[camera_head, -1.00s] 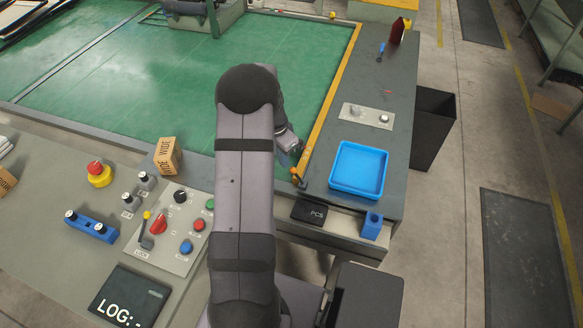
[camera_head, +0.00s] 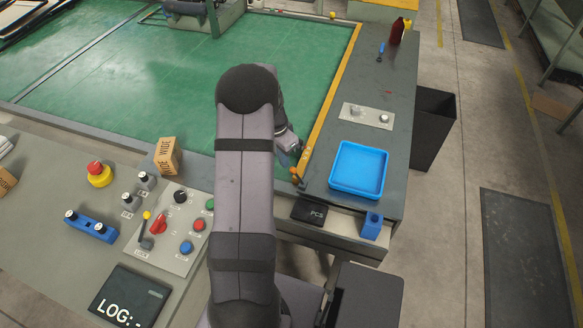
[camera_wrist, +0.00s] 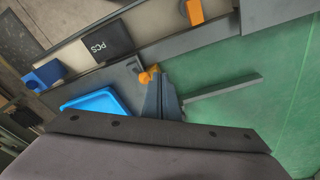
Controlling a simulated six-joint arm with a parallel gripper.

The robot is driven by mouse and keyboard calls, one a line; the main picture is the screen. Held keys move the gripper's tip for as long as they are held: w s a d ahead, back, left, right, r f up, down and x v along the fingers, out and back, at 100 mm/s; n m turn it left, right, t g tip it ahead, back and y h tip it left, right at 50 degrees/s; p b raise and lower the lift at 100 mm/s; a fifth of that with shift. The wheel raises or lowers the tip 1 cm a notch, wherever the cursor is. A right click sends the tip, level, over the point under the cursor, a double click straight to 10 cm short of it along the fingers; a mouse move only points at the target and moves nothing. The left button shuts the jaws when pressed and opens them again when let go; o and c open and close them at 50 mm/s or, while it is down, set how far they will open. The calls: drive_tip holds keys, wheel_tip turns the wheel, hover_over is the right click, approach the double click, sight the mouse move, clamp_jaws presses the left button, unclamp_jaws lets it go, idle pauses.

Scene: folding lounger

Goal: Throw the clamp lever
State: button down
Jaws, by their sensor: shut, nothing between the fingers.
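The clamp lever seems to be the small orange-brown fitting (camera_head: 297,178) at the near end of the yellow rail, left of the blue tray. In the wrist view an orange knob (camera_wrist: 148,76) shows right beside my fingertips. My gripper (camera_head: 294,152) reaches down from behind my arm, close above this fitting. In the wrist view my gripper (camera_wrist: 163,97) is shut with nothing held. I cannot tell whether the fingers touch the knob. My arm hides part of the area left of the fitting.
A blue tray (camera_head: 358,169), a black PCS box (camera_head: 309,211) and a blue holder (camera_head: 372,226) are close by. A plate with two knobs (camera_head: 366,116) lies behind the tray. A control panel (camera_head: 174,256) with a red emergency button (camera_head: 99,173) is on the left. The green mat (camera_head: 170,90) is mostly clear.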

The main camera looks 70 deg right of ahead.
sight(297, 176)
drive_tip(key=shift+f, duration=0.1)
drive_tip(key=shift+f+b, duration=1.55)
drive_tip(key=shift+f, duration=0.5)
